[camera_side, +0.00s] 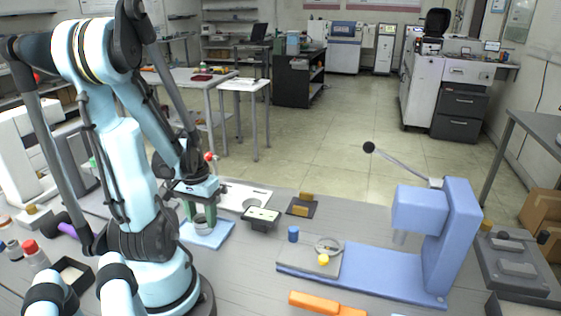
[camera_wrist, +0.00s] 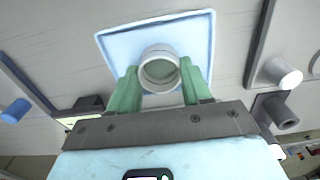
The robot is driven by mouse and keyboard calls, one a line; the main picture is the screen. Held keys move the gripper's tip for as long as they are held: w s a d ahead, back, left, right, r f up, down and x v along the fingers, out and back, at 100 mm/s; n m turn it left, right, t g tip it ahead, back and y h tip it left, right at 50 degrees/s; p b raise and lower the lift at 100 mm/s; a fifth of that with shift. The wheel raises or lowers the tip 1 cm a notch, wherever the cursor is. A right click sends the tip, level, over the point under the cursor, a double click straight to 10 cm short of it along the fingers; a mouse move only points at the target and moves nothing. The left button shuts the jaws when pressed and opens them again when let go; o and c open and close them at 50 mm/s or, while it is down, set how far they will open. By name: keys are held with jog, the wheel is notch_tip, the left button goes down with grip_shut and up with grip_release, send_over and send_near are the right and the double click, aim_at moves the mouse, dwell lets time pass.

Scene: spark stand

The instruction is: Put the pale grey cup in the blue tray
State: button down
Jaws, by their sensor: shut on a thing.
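The pale grey cup (camera_side: 202,221) is between the green fingers of my gripper (camera_side: 200,213), which is shut on it. In the wrist view the cup (camera_wrist: 159,52) shows its round open mouth, with a green finger of my gripper (camera_wrist: 158,72) on each side. The light blue tray (camera_side: 218,236) lies flat on the table under the cup. In the wrist view the tray (camera_wrist: 116,48) surrounds the cup, which is within its outline. I cannot tell whether the cup's base touches the tray floor.
A dark block with a pale top (camera_side: 262,215) stands right of the tray. A blue cylinder (camera_side: 293,234) and a large blue stand (camera_side: 455,235) are farther right. An orange tool (camera_side: 318,303) lies in front. Bottles with coloured caps (camera_side: 33,254) stand at the left.

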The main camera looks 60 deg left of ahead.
jog(key=shift+c, duration=2.1)
grip_release()
jog(key=shift+r, duration=0.1)
jog(key=shift+r, duration=5.8)
jog(key=w+d+m+t+y, duration=0.2)
jog(key=w+d+m+t, duration=0.25)
jog(key=w+d, duration=0.65)
jog(key=w+d+m+t+h, duration=0.2)
jog(key=w+d+m, duration=0.2)
jog(key=w+d, duration=0.3)
jog(key=d, duration=0.3)
jog(key=shift+t, duration=0.35)
